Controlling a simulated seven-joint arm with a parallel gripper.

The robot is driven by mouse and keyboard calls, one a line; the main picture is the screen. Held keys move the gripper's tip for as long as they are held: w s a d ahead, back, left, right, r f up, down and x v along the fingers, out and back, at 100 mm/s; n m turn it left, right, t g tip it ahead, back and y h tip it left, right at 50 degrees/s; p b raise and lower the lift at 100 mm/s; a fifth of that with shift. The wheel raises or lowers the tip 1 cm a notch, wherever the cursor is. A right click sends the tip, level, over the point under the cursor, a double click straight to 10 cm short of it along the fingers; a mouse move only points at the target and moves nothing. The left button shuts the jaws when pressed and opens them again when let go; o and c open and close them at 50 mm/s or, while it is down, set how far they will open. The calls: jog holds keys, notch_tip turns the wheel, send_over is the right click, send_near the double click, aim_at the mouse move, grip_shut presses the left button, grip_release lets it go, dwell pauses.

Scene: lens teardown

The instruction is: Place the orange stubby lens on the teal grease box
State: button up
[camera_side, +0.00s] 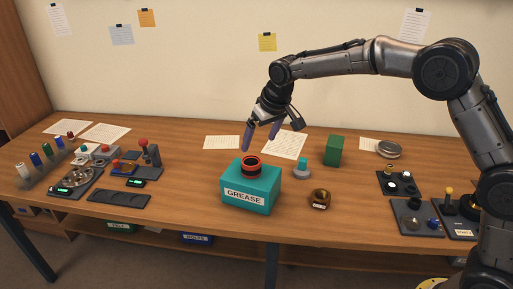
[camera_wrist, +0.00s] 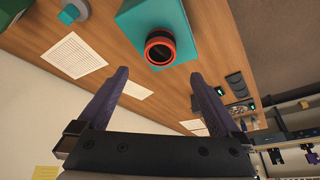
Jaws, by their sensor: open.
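The teal grease box (camera_side: 248,192) stands on the table near its front middle, with a white GREASE label facing the side camera. The orange stubby lens (camera_side: 251,167), black with orange rings, stands upright on top of the box. In the wrist view the lens (camera_wrist: 160,48) sits on the teal box (camera_wrist: 143,15), its dark open end facing up. My gripper (camera_side: 261,141) is open and empty above and behind the box, apart from the lens. Its two purple fingers (camera_wrist: 158,97) are spread wide in the wrist view, with nothing between them.
A teal-topped grey piece (camera_side: 302,168), a green block (camera_side: 333,150) and a brass ring-like part (camera_side: 319,199) stand right of the box. Dark trays with small parts (camera_side: 399,184) lie farther right. Paper sheets (camera_side: 285,144) lie behind. Button boxes and a joystick (camera_side: 147,157) stand left.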

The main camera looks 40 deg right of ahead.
jog(key=s+d+r, duration=0.2)
jog(key=s+r, duration=0.3)
jog(key=s, duration=0.3)
jog(key=s+d+r, duration=0.2)
jog(key=s+r, duration=0.2)
jog(key=s, duration=0.5)
jog(key=s+d+f, duration=0.1)
jog(key=s+f, duration=0.1)
jog(key=s, duration=0.9)
jog(key=s+d+f+t, duration=0.1)
jog(key=s+f, duration=0.1)
jog(key=s, duration=0.9)
jog(key=shift+d+f, duration=0.25)
jog(key=shift+d, duration=0.1)
